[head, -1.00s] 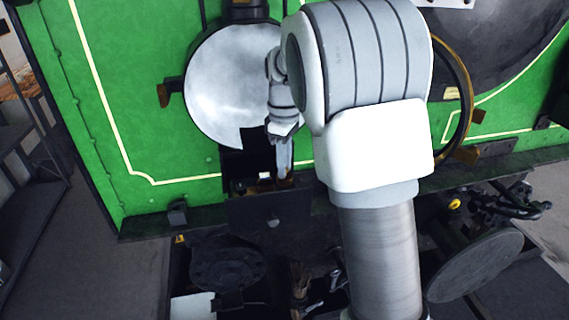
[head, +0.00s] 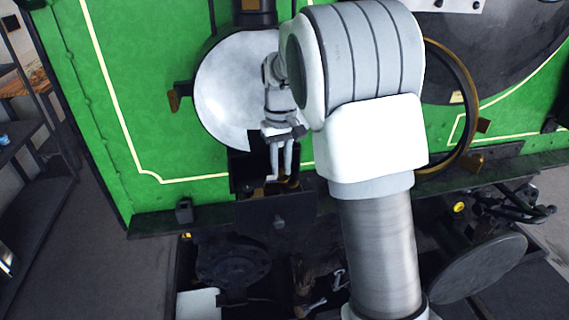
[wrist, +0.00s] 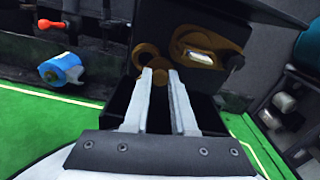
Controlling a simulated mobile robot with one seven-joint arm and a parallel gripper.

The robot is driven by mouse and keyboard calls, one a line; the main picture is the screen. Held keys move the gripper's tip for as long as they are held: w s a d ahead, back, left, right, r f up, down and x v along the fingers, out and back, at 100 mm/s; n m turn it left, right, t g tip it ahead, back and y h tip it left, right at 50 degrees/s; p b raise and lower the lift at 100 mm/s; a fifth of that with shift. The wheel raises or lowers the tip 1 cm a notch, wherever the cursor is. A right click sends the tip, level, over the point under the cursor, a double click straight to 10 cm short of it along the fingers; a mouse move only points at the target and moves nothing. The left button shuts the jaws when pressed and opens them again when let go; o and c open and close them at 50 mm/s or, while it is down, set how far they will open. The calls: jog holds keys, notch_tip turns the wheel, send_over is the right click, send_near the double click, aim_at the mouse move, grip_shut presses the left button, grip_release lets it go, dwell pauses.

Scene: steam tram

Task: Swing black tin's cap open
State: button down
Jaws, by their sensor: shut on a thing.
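The black tin (head: 240,180) is a dark box below the white disc on the green front; its dark wall also shows in the wrist view (wrist: 122,105). Brass-coloured parts (wrist: 212,50) show at its opening. A flat dark panel (head: 275,213) with a small round knob lies at its near side; I cannot tell for sure whether this is the cap. My gripper (head: 280,177) points down at the opening. In the wrist view its fingers (wrist: 160,75) sit around a small brass piece (wrist: 158,94), with a visible gap between them. The contact itself is partly hidden.
The white disc (head: 225,95) is just above the tin. A dark ledge (head: 220,208) runs along the green front. A brass-rimmed ring (head: 465,100) is to the right. A blue roll (wrist: 62,73) and a red-handled item (wrist: 52,24) show in the wrist view.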

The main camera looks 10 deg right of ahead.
jog(key=m, duration=0.2)
jog(key=m+p, duration=0.1)
jog(key=shift+w+a+r+m, duration=0.15)
jog(key=shift+w+a+m, duration=0.15)
jog(key=shift+w+a, duration=0.1)
jog(key=m, duration=0.2)
jog(key=shift+w+m+p, duration=0.35)
jog(key=shift+m+p, duration=0.05)
jog(key=m, duration=0.1)
jog(key=w+m+p, duration=0.1)
jog(key=m, duration=0.1)
jog(key=shift+a, duration=0.1)
jog(key=shift+w+m+p, duration=0.2)
jog(key=shift+m, duration=0.65)
jog(key=shift+w+m+p, duration=0.15)
jog(key=shift+w+m, duration=0.05)
jog(key=shift+m, duration=0.65)
jog(key=c, duration=0.7)
grip_release()
